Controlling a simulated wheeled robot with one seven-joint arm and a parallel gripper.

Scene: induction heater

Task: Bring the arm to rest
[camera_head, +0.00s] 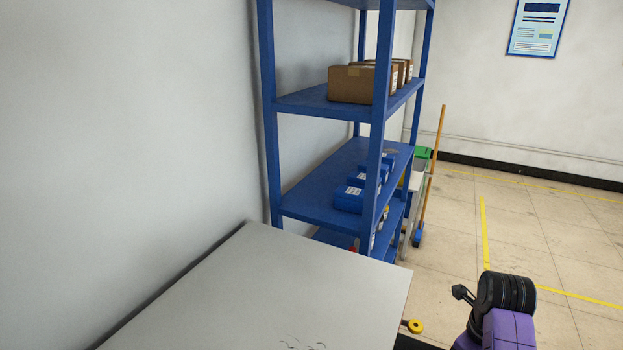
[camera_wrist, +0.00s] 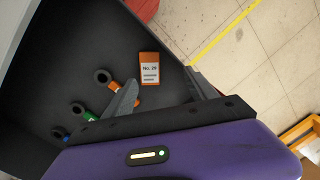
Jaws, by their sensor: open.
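In the wrist view my gripper (camera_wrist: 161,79) is open, its two grey fingers spread apart with nothing between them that I can see held. It is over a dark surface, and an orange label marked "No. 29" (camera_wrist: 149,69) shows between and beyond the fingers. In the head view a purple and black part of my arm (camera_head: 507,318) stands at the lower right; the fingers do not show there.
Black rings with orange, green and blue tags (camera_wrist: 81,109) lie near the left finger. In the head view, a pale table (camera_head: 270,285) fills the lower middle, beside a blue shelf rack (camera_head: 325,205). Tiled floor (camera_head: 530,235) is open at right.

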